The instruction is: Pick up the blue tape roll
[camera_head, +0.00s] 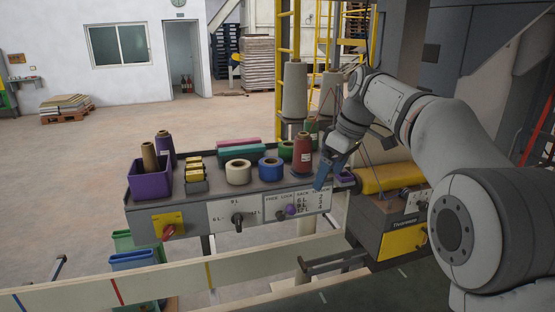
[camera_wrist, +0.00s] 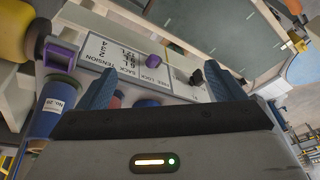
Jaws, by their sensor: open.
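The blue tape roll (camera_head: 271,169) lies flat on the grey shelf top (camera_head: 225,194) in the head view, between a cream tape roll (camera_head: 238,172) and a red thread cone (camera_head: 302,152). My gripper (camera_head: 322,180) is to its right, near the shelf's front right edge, apart from it. In the wrist view my gripper (camera_wrist: 165,76) has its two blue fingers spread with nothing held between them. A blue rounded edge (camera_wrist: 147,102) shows low between the fingers, possibly the tape roll; the gripper body hides most of it.
A green tape roll (camera_head: 286,151) lies behind. A purple bin (camera_head: 150,182) with a brown cone stands at the left end. Knobs (camera_head: 238,219) stick out of the front panel. A small purple holder (camera_head: 344,178) and a yellow-topped machine (camera_head: 385,180) are at the right.

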